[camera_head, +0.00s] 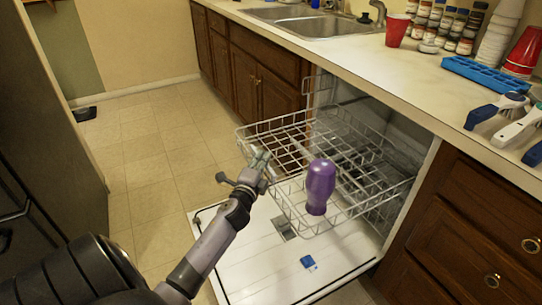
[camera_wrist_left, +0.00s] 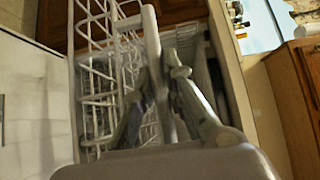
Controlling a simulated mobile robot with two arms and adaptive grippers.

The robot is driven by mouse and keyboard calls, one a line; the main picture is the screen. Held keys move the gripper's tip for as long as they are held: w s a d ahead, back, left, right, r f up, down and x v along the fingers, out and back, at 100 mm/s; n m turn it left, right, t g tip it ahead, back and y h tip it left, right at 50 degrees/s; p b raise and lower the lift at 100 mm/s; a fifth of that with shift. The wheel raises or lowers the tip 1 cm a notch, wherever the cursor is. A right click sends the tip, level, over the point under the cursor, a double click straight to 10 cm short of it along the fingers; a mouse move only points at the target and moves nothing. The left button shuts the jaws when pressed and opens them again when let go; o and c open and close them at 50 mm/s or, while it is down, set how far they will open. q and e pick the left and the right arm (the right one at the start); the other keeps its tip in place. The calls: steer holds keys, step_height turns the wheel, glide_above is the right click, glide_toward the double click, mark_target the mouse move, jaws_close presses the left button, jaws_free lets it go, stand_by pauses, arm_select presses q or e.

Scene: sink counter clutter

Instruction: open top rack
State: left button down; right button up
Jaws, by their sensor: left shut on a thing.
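The white wire top rack (camera_head: 350,160) sticks out of the dishwasher, above its lowered door. My left gripper (camera_head: 259,160) is at the rack's front left edge, shut on its rim. In the left wrist view, the gripper's fingers (camera_wrist_left: 160,95) stand either side of a white bar of the rack (camera_wrist_left: 152,40). My right gripper is not in view.
The lowered white dishwasher door (camera_head: 245,265) lies below the rack with a small blue item (camera_head: 308,262) on it. The counter (camera_head: 430,85) above holds a red cup (camera_head: 397,30), a blue tray (camera_head: 487,74) and several jars. The tiled floor (camera_head: 150,150) at left is mostly clear.

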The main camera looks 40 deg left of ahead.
arm_select(q)
steer(key=shift+s+f, duration=0.2)
steer(key=shift+f, duration=0.05)
steer(key=c, duration=2.1)
jaws_free()
steer(key=shift+o, duration=0.9)
steer(key=shift+s+a+r, duration=0.15)
steer(key=shift+s, duration=0.05)
steer(key=v, duration=1.2)
